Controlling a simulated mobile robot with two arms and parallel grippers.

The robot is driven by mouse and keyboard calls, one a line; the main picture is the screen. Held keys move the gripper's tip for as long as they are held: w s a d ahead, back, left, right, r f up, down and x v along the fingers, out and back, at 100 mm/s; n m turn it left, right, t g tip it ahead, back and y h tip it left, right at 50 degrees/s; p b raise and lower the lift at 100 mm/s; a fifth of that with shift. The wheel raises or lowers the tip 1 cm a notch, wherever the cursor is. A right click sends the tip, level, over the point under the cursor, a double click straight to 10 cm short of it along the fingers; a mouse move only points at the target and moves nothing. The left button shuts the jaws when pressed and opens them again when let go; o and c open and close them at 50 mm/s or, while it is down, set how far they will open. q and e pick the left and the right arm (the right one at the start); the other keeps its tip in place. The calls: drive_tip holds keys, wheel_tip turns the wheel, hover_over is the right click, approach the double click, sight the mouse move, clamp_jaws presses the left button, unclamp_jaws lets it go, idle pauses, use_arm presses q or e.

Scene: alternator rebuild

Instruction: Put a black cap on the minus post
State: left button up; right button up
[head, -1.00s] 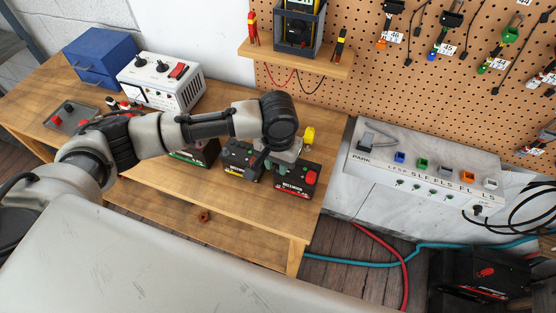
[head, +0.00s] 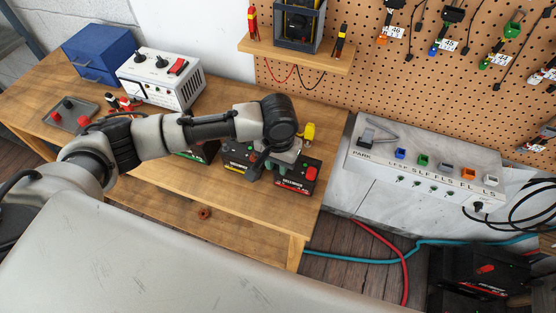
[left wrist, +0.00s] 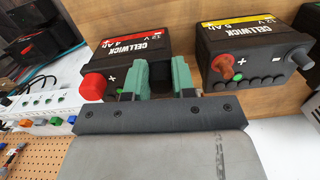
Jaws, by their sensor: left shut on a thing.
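The battery with the red label (head: 297,176) stands on the bench near its right end. It also shows in the left wrist view (left wrist: 150,52), with a red cap (left wrist: 95,86) on its plus post. My left gripper (left wrist: 160,82) has its green fingers close together over the minus side of this battery's top. It is shut on a small dark thing, apparently the black cap, mostly hidden between the fingers. The minus post itself is hidden. In the head view my left wrist covers most of this gripper. My right gripper is in neither current view.
A yellow-label battery (left wrist: 262,50) with bare posts stands close beside. A green-label battery (head: 207,153) is partly behind my arm. A tray (head: 88,121) with red caps lies far left. A yellow-topped thing (head: 307,132) stands behind. The bench front is mostly clear.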

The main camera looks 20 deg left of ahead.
use_arm(q)
drive_tip(key=o, duration=0.8)
wheel_tip(320, 180, up, 11)
drive_tip(key=shift+f+b, duration=0.1)
drive_tip(key=shift+b, duration=0.7)
drive_tip(key=shift+f, duration=0.1)
